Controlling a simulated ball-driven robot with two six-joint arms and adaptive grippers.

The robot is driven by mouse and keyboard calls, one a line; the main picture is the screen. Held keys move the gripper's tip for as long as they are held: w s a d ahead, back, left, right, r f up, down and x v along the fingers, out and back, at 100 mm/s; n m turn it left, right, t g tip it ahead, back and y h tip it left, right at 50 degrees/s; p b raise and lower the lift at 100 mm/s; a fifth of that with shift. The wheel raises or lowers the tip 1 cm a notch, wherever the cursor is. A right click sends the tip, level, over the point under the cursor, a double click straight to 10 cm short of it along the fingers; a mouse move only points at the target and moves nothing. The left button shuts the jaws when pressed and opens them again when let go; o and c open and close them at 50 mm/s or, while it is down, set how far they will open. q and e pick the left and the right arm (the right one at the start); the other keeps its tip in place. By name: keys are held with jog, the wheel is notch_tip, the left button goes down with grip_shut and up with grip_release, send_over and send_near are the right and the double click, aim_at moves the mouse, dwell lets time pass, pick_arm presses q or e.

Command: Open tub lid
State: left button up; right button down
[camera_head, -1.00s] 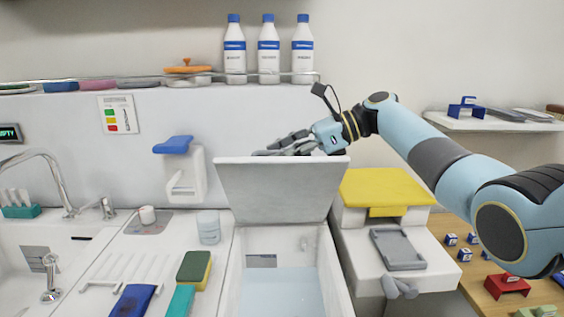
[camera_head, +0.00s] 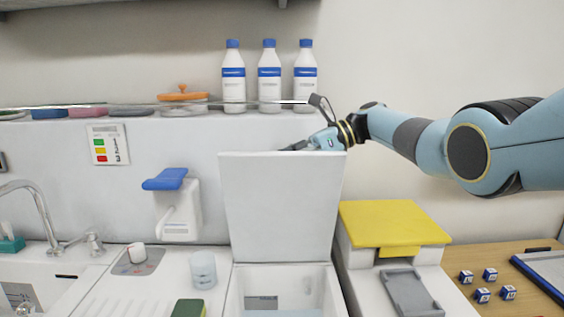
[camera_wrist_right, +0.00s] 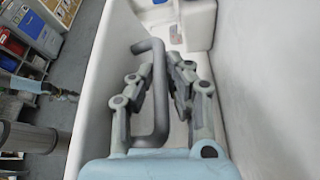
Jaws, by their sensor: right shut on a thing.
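The tub (camera_head: 335,300) is a white box set into the counter at the bottom middle of the head view, with pale liquid inside. Its lid (camera_head: 281,208) stands raised, nearly upright, hinged at the back, with its broad underside facing me. My left gripper is not in view.
Right of the tub stands a white unit with a yellow top (camera_head: 390,225). A cup (camera_head: 203,270) and a blue-topped dispenser (camera_head: 175,195) are to the left. Three bottles (camera_head: 269,78) stand on the ledge behind.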

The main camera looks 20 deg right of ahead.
jog(key=c, duration=1.6)
grip_release()
jog(key=v, duration=1.2)
jog(key=shift+r, duration=0.1)
